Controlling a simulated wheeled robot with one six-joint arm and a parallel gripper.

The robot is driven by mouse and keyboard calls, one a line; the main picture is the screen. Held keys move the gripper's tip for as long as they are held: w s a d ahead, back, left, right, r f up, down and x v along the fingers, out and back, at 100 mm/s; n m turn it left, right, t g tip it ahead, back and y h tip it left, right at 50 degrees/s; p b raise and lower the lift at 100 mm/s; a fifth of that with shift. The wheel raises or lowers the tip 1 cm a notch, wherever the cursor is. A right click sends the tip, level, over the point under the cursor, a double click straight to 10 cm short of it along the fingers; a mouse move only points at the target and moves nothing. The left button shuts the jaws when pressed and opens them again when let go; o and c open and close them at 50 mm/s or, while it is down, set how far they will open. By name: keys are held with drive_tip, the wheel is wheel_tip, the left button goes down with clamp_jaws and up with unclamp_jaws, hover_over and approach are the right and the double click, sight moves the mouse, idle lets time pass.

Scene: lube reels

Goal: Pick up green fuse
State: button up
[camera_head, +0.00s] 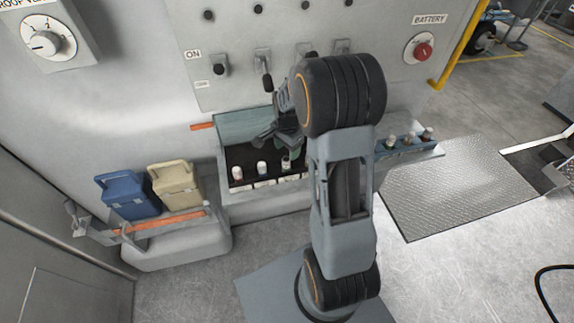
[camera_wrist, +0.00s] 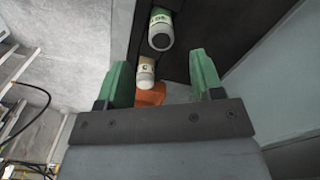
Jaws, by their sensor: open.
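A fuse with a green band and a grey end (camera_wrist: 160,30) shows at the top of the wrist view, in a dark recess, beyond my fingertips. A second, whitish fuse (camera_wrist: 146,72) lies nearer, between my two green fingers. My gripper (camera_wrist: 163,80) is open, and no fuse is seen clamped in it. In the head view my gripper (camera_head: 286,140) is over the open fuse box (camera_head: 265,208), partly hidden behind my arm. Several pale fuses stand in the box, one (camera_head: 262,169) left of my gripper; their colours are hard to tell there.
A small blue tray (camera_head: 412,153) with several small bottle-like items is right of my arm. Blue (camera_head: 127,195) and beige (camera_head: 176,184) canisters stand left of the box. A panel with switches (camera_head: 263,70) rises behind. A metal floor plate (camera_head: 455,185) lies at the right.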

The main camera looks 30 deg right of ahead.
sight(286, 159)
drive_tip(key=shift+a+f+p, duration=0.15)
drive_tip(key=shift+f+p, duration=0.15)
drive_tip(key=shift+f, duration=1.15)
drive_tip(key=shift+a+f+p, duration=0.1)
drive_tip(key=shift+f+p, duration=0.2)
drive_tip(key=shift+f, duration=1.15)
drive_tip(key=shift+c, duration=0.2)
drive_tip(key=c, duration=1)
drive_tip(key=shift+o, duration=0.2)
drive_tip(key=shift+r, duration=0.15)
